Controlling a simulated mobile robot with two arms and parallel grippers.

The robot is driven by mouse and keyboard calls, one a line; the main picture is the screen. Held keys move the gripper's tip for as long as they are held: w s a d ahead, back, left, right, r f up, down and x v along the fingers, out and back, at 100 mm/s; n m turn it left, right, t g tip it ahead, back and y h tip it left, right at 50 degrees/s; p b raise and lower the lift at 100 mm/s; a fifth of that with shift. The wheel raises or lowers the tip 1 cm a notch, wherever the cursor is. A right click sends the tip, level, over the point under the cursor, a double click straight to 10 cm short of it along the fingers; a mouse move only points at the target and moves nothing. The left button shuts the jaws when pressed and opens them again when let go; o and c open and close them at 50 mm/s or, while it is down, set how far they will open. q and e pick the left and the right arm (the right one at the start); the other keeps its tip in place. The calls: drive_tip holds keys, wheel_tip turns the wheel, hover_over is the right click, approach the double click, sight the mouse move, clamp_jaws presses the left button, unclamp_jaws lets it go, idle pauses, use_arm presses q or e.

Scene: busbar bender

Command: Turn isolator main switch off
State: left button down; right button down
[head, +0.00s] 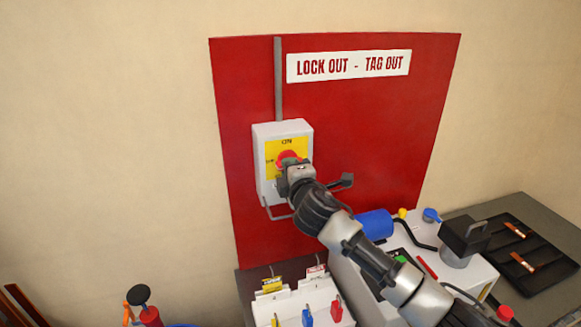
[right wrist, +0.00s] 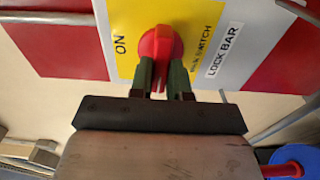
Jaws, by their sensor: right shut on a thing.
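The isolator main switch is a light grey box (head: 266,140) on a red board, with a yellow plate (head: 270,150) marked ON at the top. Its red knob (head: 288,158) is partly hidden by my right gripper (head: 290,172) in the head view. In the right wrist view the red knob (right wrist: 160,50) sits between the two dark green fingers of my right gripper (right wrist: 162,72), which is shut on it. The yellow plate (right wrist: 200,20) and a LOCK BAR label (right wrist: 222,50) show beside it. My left gripper is not in view.
A LOCK OUT - TAG OUT sign (head: 349,66) is above right of the switch. Below is a white lock holder (head: 300,300) with coloured padlocks. The wall on the left is bare.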

drive_tip(key=shift+f, duration=0.1)
idle(0.3)
drive_tip(key=c, duration=1.1)
unclamp_jaws()
drive_tip(key=shift+b+v, duration=1.6)
drive_tip(key=shift+v, duration=3.8)
